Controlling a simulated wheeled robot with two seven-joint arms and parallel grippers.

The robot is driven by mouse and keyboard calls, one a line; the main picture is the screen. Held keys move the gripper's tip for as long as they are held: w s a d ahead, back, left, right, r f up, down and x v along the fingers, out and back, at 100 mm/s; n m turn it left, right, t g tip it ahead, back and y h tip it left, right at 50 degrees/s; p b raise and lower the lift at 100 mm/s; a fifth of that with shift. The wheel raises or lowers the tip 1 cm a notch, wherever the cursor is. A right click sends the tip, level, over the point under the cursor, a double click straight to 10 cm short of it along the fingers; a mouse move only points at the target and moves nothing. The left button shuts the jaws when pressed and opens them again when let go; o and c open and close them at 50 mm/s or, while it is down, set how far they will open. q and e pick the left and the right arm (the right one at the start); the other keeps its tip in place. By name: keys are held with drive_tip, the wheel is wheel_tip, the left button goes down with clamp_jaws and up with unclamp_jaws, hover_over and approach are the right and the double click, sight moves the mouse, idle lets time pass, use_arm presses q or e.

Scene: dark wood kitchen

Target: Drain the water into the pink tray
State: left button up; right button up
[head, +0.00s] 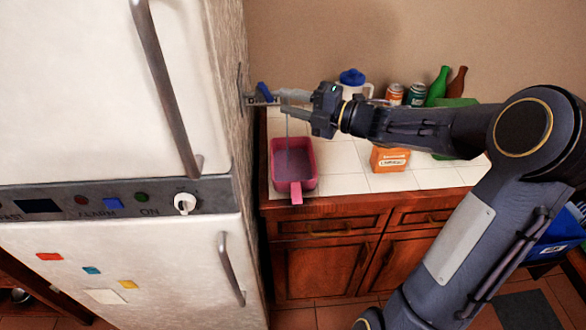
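The pink tray (309,182) sits on the white tiled counter beside the fridge, its handle pointing toward me. Bluish water (291,160) shows inside it. A tap with a blue handle (265,92) juts out at the fridge's side, above the tray's back end. A thin stream (287,127) appears to fall from there into the tray. My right gripper (283,101) is just right of the tap's handle, fingers pointing left and apart, with nothing visible between them. It partly hides the tap; I cannot tell if they touch. My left gripper is not in view.
The white fridge (115,80) fills the left side. An orange box (389,158) stands on the counter right of the tray. Behind are a blue-lidded jug (352,82), cans (416,94) and bottles (438,86). Some tiled counter between tray and box is clear.

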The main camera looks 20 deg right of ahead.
sight(265, 92)
drive_tip(key=shift+c, duration=1.1)
drive_tip(key=shift+s+d+r+m, duration=0.1)
drive_tip(key=shift+s+m, duration=0.05)
drive_tip(key=shift+m, duration=0.65)
drive_tip(key=shift+c, duration=1.2)
drive_tip(key=m, duration=0.3)
drive_tip(key=shift+s+d+r+t+h, duration=0.1)
drive_tip(key=shift+s+r+t+h, duration=0.1)
drive_tip(key=shift+s+t+h, duration=0.15)
clamp_jaws()
drive_tip(key=s+d+n+t+h+p, duration=0.15)
drive_tip(key=s+n+h, duration=0.25)
drive_tip(key=n, duration=1.3)
drive_tip(key=s+d+n+t+h+p, duration=0.1)
drive_tip(key=s+d+n+t+h, duration=0.2)
drive_tip(key=n, duration=1.4)
drive_tip(key=w+a+g+p, duration=0.1)
drive_tip(key=w+a, duration=0.5)
drive_tip(key=w, duration=0.3)
drive_tip(key=shift+w+f+h, duration=0.3)
drive_tip(key=shift+w+h, duration=0.1)
drive_tip(key=shift+h, duration=0.05)
